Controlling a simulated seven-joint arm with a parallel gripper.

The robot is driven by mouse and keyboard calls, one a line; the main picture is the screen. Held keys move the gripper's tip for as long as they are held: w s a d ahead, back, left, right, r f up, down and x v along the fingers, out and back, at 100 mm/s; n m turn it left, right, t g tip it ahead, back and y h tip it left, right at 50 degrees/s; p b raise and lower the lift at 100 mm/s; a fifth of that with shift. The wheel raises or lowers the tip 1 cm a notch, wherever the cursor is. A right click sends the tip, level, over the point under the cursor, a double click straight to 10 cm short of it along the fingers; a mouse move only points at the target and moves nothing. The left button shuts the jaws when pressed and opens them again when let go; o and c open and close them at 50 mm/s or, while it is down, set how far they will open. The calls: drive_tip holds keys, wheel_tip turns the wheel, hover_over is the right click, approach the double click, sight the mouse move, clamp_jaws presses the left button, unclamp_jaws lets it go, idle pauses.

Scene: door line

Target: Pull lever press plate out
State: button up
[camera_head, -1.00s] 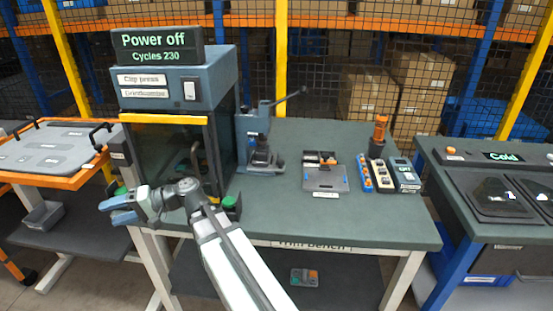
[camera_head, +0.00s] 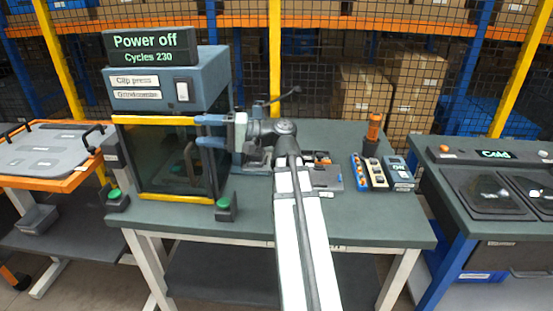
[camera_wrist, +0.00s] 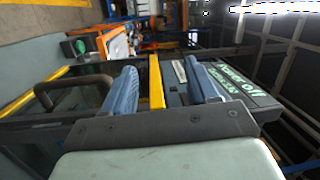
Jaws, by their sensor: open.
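The lever press is mostly hidden behind my gripper and wrist in the head view. Its lever (camera_head: 285,97) sticks up to the right above the wrist. Its plate is hidden or cannot be made out. My gripper (camera_head: 200,130) is open, its fingers pointing left across the right side of the clip press front. In the wrist view my gripper (camera_wrist: 160,85) has one blue finger on each side of the yellow bar (camera_wrist: 156,82) of the clip press. I cannot tell whether the fingers touch it. Nothing is gripped.
The clip press (camera_head: 165,88) reads "Power off", with yellow bars above and below its dark front. Green buttons (camera_head: 226,205) stand at its front corners. A grey fixture (camera_head: 328,180), part bins (camera_head: 375,172) and an orange-handled tool (camera_head: 374,130) are on the right. The bench front (camera_head: 370,225) is clear.

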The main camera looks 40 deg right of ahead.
drive_tip(key=s+d+h, duration=0.3)
drive_tip(key=d, duration=0.6)
drive_tip(key=w+d+f+n+g+h, duration=0.3)
drive_tip(key=d+f+h, duration=0.3)
drive_tip(key=d, duration=0.4)
drive_tip(key=w+d+f+n+g+h, duration=0.35)
drive_tip(key=d+f+h, duration=0.25)
drive_tip(key=d, duration=0.5)
drive_tip(key=x, duration=0.8)
drive_tip(key=s+x, duration=0.1)
drive_tip(key=x, duration=0.4)
drive_tip(key=shift+s+f, duration=0.15)
drive_tip(key=shift+f, duration=0.1)
drive_tip(key=shift+c, duration=0.2)
clamp_jaws()
